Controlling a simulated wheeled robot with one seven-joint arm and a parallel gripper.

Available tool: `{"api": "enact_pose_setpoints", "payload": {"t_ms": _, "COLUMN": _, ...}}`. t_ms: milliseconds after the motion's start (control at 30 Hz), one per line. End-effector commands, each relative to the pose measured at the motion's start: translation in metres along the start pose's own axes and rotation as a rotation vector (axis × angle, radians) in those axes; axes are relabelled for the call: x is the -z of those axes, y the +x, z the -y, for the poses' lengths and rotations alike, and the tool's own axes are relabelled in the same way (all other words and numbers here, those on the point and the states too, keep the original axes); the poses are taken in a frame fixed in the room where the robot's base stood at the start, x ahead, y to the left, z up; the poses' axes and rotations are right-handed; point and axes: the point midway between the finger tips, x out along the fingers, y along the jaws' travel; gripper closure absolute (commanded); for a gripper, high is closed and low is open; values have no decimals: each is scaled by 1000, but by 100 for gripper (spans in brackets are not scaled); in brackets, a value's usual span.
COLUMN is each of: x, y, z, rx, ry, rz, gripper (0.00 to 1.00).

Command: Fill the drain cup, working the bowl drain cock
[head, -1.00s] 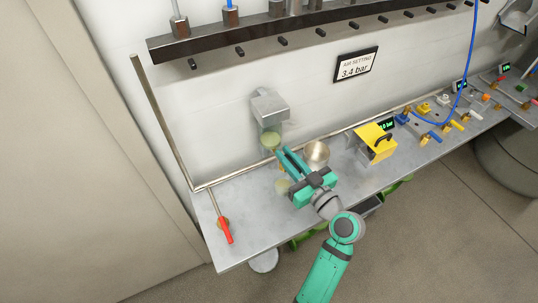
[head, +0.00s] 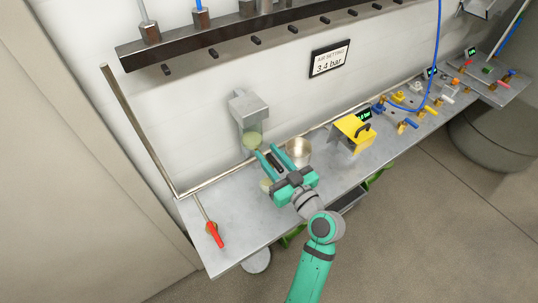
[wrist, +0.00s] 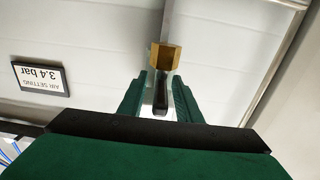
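The grey filter unit (head: 248,108) is on the wall, with a clear bowl (head: 251,139) of yellow-green liquid under it. My gripper (head: 270,152) is just below and in front of the bowl, fingers apart. In the wrist view a brass hex fitting (wrist: 166,57) with a black lever (wrist: 161,93) lies ahead; the lever shows between my open fingers, with gaps on both sides. Whether a finger touches it I cannot tell. A pale yellowish round thing (head: 265,185), perhaps the drain cup, is partly hidden by my gripper on the bench.
A yellow box (head: 353,132) and several small valves are to the right.

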Motion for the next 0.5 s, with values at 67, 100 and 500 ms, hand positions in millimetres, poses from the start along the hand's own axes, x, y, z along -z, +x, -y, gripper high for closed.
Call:
{"api": "enact_pose_setpoints", "payload": {"t_ms": 67, "x": 0, "y": 0, "z": 0, "rx": 1, "ry": 0, "rz": 0, "gripper": 69}}
{"api": "enact_pose_setpoints", "payload": {"t_ms": 100, "x": 0, "y": 0, "z": 1, "rx": 2, "ry": 0, "rz": 0, "gripper": 69}}
{"api": "enact_pose_setpoints", "payload": {"t_ms": 500, "x": -1, "y": -54, "z": 0, "rx": -3, "ry": 1, "rz": 2, "gripper": 69}}
